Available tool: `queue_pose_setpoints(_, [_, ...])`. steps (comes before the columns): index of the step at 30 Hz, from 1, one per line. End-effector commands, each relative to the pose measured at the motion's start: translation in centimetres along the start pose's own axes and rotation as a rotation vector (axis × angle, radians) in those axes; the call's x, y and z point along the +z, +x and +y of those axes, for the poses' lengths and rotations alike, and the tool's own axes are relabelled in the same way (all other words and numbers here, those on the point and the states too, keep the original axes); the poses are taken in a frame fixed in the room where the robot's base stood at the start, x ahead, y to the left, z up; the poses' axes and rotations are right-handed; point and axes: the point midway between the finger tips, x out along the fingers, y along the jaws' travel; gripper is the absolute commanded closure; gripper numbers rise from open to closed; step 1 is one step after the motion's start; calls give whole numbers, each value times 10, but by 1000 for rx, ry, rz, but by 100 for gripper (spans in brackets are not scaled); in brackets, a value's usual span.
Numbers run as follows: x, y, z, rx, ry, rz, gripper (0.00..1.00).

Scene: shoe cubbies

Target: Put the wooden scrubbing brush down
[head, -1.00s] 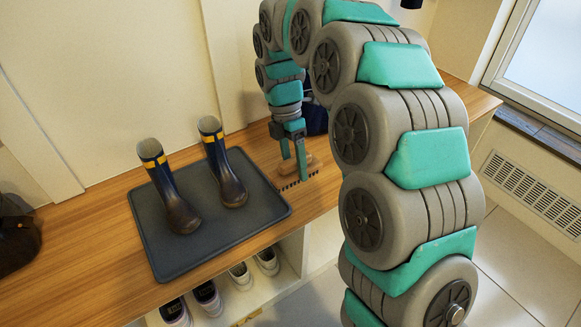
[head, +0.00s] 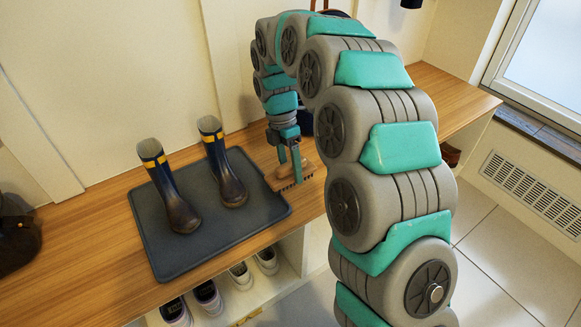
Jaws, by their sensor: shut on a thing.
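The wooden scrubbing brush (head: 286,171) is a light wood block with dark bristles pointing down. It is at the right edge of the grey tray on the wooden bench top. My gripper (head: 290,166) points down and is shut on the brush, with one teal finger in front of it. The bristles are at or just above the bench surface; I cannot tell if they touch. Part of the brush is hidden by the finger.
A grey tray (head: 165,249) with two dark boots (head: 174,200) (head: 228,180) lies left of the brush. Shoes (head: 207,297) sit in the cubbies below. A dark blue thing (head: 305,121) stands behind my gripper.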

Motion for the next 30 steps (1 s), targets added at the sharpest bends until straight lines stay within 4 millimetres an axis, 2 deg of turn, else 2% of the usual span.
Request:
queue_pose_setpoints(15, [0,11,3,-1,1,0,100])
queue_pose_setpoints(16, [0,11,3,0,1,1,30])
queue_pose_setpoints(23, [0,11,3,0,0,0,4])
queue_pose_setpoints(30, [0,11,3,0,0,0,4])
